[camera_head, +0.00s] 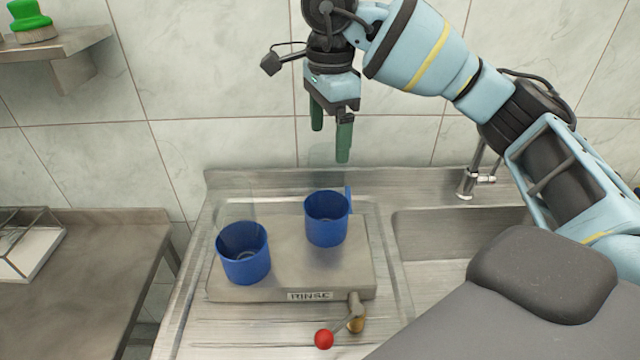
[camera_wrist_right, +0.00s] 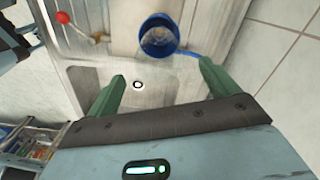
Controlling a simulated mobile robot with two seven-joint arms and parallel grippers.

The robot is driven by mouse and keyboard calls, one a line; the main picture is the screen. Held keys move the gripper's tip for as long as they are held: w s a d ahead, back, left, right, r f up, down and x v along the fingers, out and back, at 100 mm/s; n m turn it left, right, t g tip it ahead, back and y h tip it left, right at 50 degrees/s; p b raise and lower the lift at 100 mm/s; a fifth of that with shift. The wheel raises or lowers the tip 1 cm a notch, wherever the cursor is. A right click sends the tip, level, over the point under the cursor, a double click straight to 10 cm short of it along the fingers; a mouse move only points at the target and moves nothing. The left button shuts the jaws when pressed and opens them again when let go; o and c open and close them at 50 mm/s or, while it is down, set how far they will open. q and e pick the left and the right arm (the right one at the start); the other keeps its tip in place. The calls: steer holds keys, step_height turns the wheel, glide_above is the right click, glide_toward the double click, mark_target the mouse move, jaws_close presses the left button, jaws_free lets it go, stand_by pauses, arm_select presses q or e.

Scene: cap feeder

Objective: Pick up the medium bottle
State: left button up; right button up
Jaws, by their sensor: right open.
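I cannot make out a clear medium bottle in either view. Two blue cups stand on the grey rinse stand: the left cup (camera_head: 243,253) and the right cup (camera_head: 327,218). Faint see-through outlines show above the cups, but I cannot tell what they are. My right gripper (camera_head: 331,135) has green fingers pointing down and is open and empty. It is above and behind the right cup, apart from it. In the right wrist view, one blue cup (camera_wrist_right: 159,37) lies beyond the open fingers of the gripper (camera_wrist_right: 160,84). My left gripper is not in view.
The rinse stand (camera_head: 293,280) has a red-knobbed lever (camera_head: 324,339) in front. A sink basin (camera_head: 428,240) and a tap (camera_head: 472,178) are to the right. A green-topped object (camera_head: 30,20) is on the wall shelf (camera_head: 62,46). A clear-sided box (camera_head: 22,250) is on the left table.

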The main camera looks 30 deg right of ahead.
mark_target(329, 151)
steer(key=shift+s+f, duration=0.2)
steer(key=shift+f, duration=0.35)
steer(key=shift+w+f+b, duration=0.1)
steer(key=shift+f+b, duration=0.2)
steer(key=shift+f, duration=0.95)
step_height(329, 151, down, 4)
steer(key=shift+w+f+p, duration=0.1)
steer(key=shift+p, duration=0.3)
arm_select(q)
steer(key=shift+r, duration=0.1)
